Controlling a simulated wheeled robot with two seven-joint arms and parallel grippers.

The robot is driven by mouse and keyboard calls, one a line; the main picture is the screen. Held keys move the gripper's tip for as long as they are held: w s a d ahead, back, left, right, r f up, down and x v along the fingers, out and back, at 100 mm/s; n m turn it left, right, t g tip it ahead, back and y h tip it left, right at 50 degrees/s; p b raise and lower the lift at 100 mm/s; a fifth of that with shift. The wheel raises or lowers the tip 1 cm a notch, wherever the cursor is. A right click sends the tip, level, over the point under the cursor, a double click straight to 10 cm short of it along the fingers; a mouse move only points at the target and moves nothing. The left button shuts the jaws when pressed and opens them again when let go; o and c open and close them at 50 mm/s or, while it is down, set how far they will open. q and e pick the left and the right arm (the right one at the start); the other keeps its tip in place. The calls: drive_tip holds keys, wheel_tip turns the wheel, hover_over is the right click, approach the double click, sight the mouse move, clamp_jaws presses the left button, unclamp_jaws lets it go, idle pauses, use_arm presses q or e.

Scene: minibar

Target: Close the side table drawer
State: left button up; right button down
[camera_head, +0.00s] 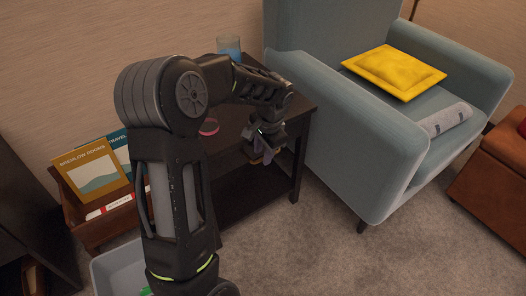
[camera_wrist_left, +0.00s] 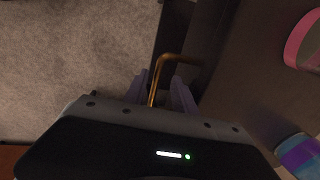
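The dark side table (camera_head: 228,150) stands left of the armchair, partly hidden behind my left arm. My left gripper (camera_head: 266,152) is at its front edge, pointing down. In the left wrist view a bent brass drawer handle (camera_wrist_left: 170,60) reaches between the two fingers of my left gripper (camera_wrist_left: 162,92). The fingers look apart, with the handle between them; I see a gap on at least one side. The drawer front is in shadow and partly covered by the gripper, so I cannot tell how far the drawer stands out. My right gripper is not in view.
A pink round item (camera_head: 208,127) and a blue glass (camera_head: 230,46) are on the table. The blue-grey armchair (camera_head: 345,150) stands close on the right, a book rack (camera_head: 100,222) on the left. Carpet (camera_head: 330,260) in front is clear.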

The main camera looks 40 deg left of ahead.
use_arm(q)
wheel_tip(320, 180, up, 8)
drive_tip(key=d+p, duration=0.1)
drive_tip(key=p, duration=0.1)
drive_tip(key=shift+s+d+f+p, duration=0.2)
drive_tip(key=shift+f+p, duration=0.05)
drive_tip(key=shift+p, duration=0.15)
